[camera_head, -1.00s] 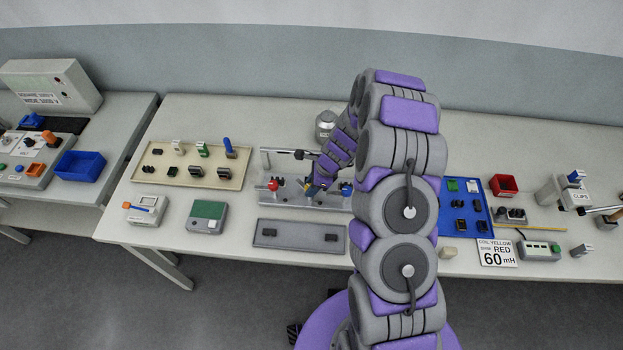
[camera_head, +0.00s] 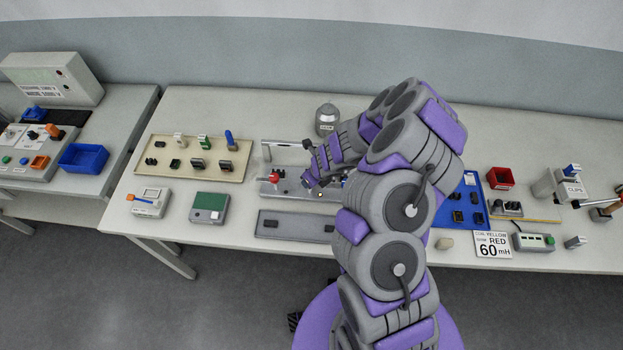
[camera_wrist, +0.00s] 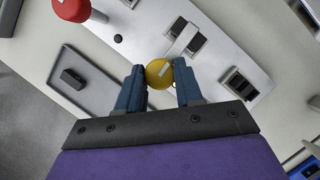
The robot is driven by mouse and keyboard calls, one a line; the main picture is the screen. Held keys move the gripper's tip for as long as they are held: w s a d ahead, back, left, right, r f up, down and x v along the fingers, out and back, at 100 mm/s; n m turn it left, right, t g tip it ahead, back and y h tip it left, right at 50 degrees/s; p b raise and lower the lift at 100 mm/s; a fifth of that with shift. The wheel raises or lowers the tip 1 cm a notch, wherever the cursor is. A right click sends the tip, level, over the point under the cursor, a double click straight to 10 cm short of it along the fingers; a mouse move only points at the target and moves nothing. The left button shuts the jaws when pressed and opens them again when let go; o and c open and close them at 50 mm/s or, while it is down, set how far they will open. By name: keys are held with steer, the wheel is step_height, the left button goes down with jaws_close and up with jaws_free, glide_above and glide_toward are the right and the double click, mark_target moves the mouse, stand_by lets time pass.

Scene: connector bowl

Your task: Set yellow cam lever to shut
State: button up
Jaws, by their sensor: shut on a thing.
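In the wrist view my gripper (camera_wrist: 160,80) has its two blue fingers closed on the round yellow knob (camera_wrist: 159,73) of the cam lever. The lever's light metal arm (camera_wrist: 183,40) runs from behind the knob toward a dark slot in the metal plate (camera_wrist: 222,45). In the head view my arm covers the lever, and the gripper end (camera_head: 312,184) is over the plate. I cannot tell the lever's exact angle from there.
A red knob (camera_head: 275,176) stands on the plate's left, and it shows large in the wrist view (camera_wrist: 72,8). A grey tray (camera_head: 275,225) lies in front. A beige tray (camera_head: 160,170) with connectors is left, a blue mat (camera_head: 470,180) right. A grey jar (camera_head: 327,119) stands behind.

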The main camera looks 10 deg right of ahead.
steer(key=shift+w+m, duration=0.1)
steer(key=shift+m, duration=0.3)
steer(key=o, duration=1)
steer(key=p+v, duration=0.3)
steer(key=v, duration=1.4)
steer(key=shift+a+r+p, duration=0.1)
steer(key=shift+p, duration=0.3)
